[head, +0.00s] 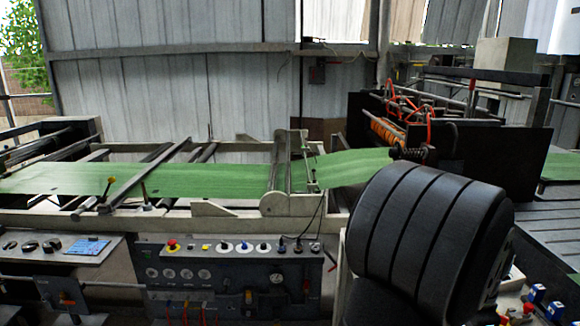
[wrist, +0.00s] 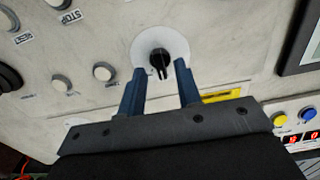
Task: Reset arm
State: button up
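In the wrist view my gripper (wrist: 160,70) has two blue fingers standing apart, with a clear gap between them. A black rotary knob (wrist: 160,57) on a round white plate (wrist: 143,44) lies ahead, between the fingertips in the picture. I see no finger pressed on the knob, but how far the tips are from the panel is hard to tell. The gripper holds nothing that I can see. In the head view my gripper is not visible.
The light panel (wrist: 90,30) carries white buttons (wrist: 103,72), a STOP label and a yellow label (wrist: 221,96). Yellow and blue buttons sit at lower right. In the head view a control console (head: 235,265) stands before a machine with a green web (head: 220,179).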

notch_tip(320, 180, up, 16)
notch_tip(320, 180, down, 17)
jog(key=shift+f, duration=0.15)
jog(key=n, duration=0.9)
notch_tip(320, 180, up, 9)
dwell(0.5)
